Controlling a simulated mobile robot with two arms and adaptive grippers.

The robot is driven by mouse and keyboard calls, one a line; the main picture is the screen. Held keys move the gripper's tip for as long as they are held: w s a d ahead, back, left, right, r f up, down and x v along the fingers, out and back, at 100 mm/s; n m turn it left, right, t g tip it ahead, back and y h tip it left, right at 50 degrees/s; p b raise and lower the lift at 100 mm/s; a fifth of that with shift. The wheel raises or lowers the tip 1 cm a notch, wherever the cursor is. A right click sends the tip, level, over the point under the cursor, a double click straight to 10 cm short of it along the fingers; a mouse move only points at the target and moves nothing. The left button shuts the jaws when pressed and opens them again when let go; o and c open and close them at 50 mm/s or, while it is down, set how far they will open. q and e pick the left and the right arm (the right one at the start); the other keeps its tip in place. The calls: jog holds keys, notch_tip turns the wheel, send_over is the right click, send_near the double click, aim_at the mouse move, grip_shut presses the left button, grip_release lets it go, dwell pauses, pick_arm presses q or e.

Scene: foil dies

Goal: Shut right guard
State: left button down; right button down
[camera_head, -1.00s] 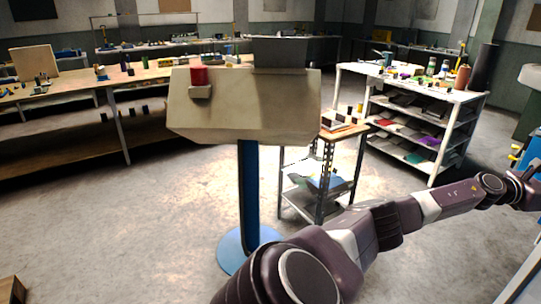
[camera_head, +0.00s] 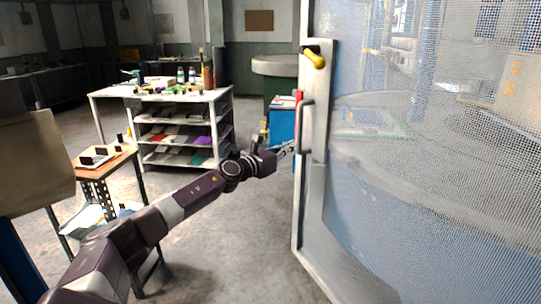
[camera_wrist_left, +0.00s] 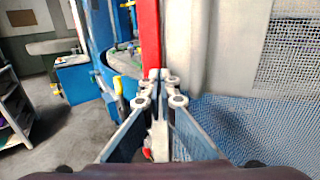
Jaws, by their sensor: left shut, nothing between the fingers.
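The guard, a pale metal frame (camera_head: 312,215) with a wire mesh panel (camera_head: 420,180), fills the right of the head view. How far the guard stands open is unclear. My left gripper (camera_head: 290,148) is at the frame's left edge, close to the handle. In the wrist view the left gripper (camera_wrist_left: 159,76) is shut and empty, its tips just below a red upright strip (camera_wrist_left: 150,35); contact is unclear. My right gripper is not in view.
A blue cabinet (camera_head: 282,122) stands behind the guard's edge. A white shelf unit (camera_head: 228,128), a small cart (camera_head: 128,158) and a beige console (camera_head: 30,160) stand to the left. Bare floor (camera_head: 235,235) lies between them and the guard.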

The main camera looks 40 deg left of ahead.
pick_arm(q)
jog(key=s+a, duration=0.2)
jog(key=s, duration=0.6)
jog(key=shift+s+f, duration=0.2)
jog(key=shift+s, duration=0.1)
